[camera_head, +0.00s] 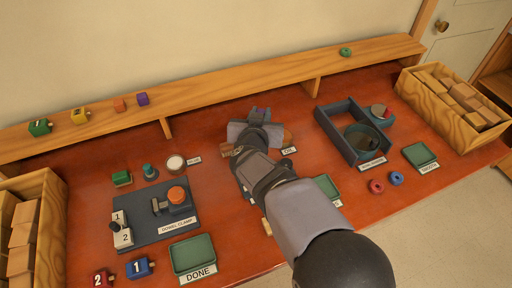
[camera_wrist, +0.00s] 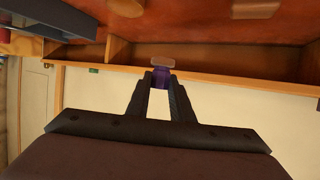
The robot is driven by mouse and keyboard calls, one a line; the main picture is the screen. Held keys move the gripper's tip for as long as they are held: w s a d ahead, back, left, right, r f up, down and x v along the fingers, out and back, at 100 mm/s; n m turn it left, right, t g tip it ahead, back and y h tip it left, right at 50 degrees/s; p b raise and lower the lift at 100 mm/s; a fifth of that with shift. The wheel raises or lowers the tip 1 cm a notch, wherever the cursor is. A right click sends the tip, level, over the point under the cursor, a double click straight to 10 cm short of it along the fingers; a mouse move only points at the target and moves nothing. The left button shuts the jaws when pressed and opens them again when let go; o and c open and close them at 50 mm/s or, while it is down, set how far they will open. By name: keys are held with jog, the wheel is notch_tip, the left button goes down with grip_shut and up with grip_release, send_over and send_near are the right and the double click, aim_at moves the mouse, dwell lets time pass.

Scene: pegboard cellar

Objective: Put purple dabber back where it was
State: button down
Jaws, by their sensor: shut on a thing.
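My gripper (camera_wrist: 160,82) is shut on the purple dabber (camera_wrist: 161,76), which sits between its fingertips in the wrist view. The dabber has a pale pinkish end that sticks out past the fingers. In the head view my gripper (camera_head: 258,118) is over the back middle of the red table, in front of the long wooden shelf. Only a bit of purple shows there at its tip, and my arm hides the area beneath. I cannot tell whether the dabber touches anything below.
A dowel clamp board (camera_head: 150,222) stands at left. A dark walled tray (camera_head: 338,136) stands to the right. Block crates (camera_head: 437,108) flank the table.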

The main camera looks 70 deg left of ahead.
jog(key=shift+s+a+f+b, duration=0.1)
jog(key=shift+s+f+b, duration=0.1)
jog(key=shift+f, duration=1.45)
jog(key=shift+s+a+f+b, duration=0.1)
jog(key=shift+s+f, duration=0.15)
jog(key=shift+f, duration=1.35)
jog(key=shift+s+a+f+b, duration=0.1)
jog(key=shift+s+f, duration=0.1)
jog(key=shift+f, duration=1.45)
jog(key=shift+f, duration=0.15)
jog(key=c, duration=1.6)
grip_release()
jog(key=shift+o, duration=0.2)
